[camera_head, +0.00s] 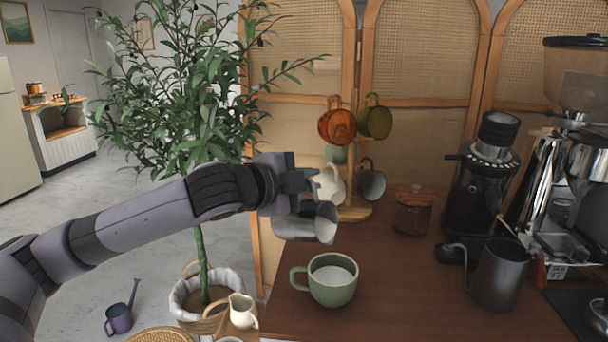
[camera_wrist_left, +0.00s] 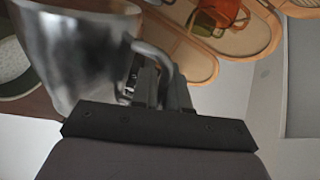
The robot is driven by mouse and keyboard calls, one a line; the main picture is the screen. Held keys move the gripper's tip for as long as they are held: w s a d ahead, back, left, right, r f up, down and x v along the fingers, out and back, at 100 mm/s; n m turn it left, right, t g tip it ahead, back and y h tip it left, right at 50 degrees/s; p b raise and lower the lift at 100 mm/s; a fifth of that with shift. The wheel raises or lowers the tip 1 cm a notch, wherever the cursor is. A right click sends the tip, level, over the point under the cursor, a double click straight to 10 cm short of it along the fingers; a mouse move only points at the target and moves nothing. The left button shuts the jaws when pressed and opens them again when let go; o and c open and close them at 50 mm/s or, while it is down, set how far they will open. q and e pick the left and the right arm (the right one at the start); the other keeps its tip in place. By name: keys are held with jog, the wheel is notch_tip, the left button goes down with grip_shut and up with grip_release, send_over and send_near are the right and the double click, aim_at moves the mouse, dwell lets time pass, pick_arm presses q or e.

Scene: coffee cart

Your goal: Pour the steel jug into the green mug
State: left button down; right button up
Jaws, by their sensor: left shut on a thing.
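The steel jug (camera_head: 306,222) is tipped far over on its side in the air, its mouth toward the right. My left gripper (camera_head: 297,185) is shut on the jug's handle, which shows in the left wrist view (camera_wrist_left: 168,62) beside the jug's body (camera_wrist_left: 75,50). The green mug (camera_head: 334,289) stands upright on the wooden counter, below the jug, with pale, whitish contents inside. Part of the mug shows at the left edge of the left wrist view (camera_wrist_left: 12,62). No stream between jug and mug is clear. My right gripper is out of view.
A mug tree (camera_head: 356,211) with several hanging mugs stands close behind the jug. A lidded wooden jar (camera_head: 412,212), a black grinder (camera_head: 483,190) and a dark kettle (camera_head: 498,275) stand to the right. Bare counter (camera_head: 400,290) lies right of the green mug.

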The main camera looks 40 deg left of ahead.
pick_arm(q)
jog(key=shift+d+r+m+p, duration=0.4)
jog(key=shift+d+p, duration=0.15)
jog(key=shift+p, duration=0.4)
jog(key=shift+d+r+m+p, duration=0.25)
jog(key=shift+d+m+p, duration=0.2)
jog(key=shift+p, duration=0.5)
jog(key=shift+d+r+m+y+p, duration=0.15)
jog(key=shift+d+m+y+p, duration=0.25)
jog(key=shift+d+p, duration=0.25)
dwell(0.7)
